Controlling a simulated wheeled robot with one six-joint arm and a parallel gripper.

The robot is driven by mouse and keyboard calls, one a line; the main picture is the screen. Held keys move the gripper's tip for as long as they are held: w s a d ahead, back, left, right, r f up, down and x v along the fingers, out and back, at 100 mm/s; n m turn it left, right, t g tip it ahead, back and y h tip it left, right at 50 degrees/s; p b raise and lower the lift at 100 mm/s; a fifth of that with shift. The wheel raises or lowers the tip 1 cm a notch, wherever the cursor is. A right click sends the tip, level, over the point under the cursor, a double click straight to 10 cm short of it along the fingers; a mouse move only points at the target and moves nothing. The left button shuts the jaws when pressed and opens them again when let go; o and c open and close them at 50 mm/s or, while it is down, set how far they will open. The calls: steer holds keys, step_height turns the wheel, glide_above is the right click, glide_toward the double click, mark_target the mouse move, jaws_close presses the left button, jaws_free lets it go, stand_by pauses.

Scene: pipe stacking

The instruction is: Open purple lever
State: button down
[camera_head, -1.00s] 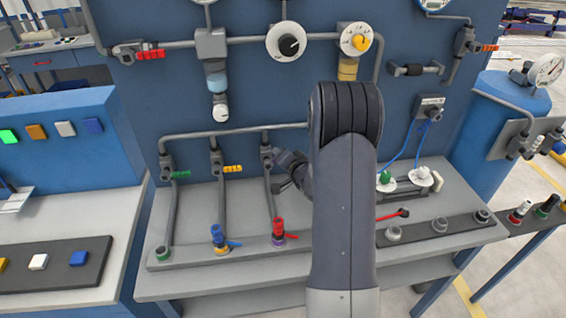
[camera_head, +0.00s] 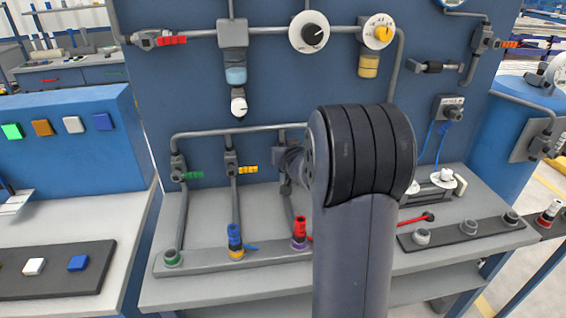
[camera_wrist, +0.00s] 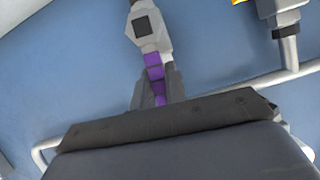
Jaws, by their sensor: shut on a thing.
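The purple lever (camera_wrist: 153,60) shows in the wrist view, extending from a grey valve (camera_wrist: 148,28) with a dark square face. My gripper (camera_wrist: 156,88) is shut on the purple lever, with one dark finger on each side of it. In the wrist view the lever runs roughly in line with the valve body. In the head view my arm hides the lever and most of the gripper, which is beside the third vertical pipe (camera_head: 287,206).
Valves with a green lever (camera_head: 193,175) and a yellow lever (camera_head: 249,170) stand to the left. Below are a blue fitting (camera_head: 234,237) and a red fitting (camera_head: 299,230) on the bench rail. Gauges and pipes cover the blue panel above.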

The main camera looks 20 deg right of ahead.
steer(key=shift+a+f+n+b, duration=0.1)
steer(key=shift+a+n+b, duration=0.15)
steer(key=shift+b, duration=0.5)
steer(key=c, duration=1.4)
jaws_free()
steer(key=shift+w+h, duration=0.1)
steer(key=shift+h, duration=0.2)
steer(key=shift+c, duration=0.2)
steer(key=p+v, duration=0.2)
steer(key=v, duration=0.9)
steer(key=shift+w, duration=0.15)
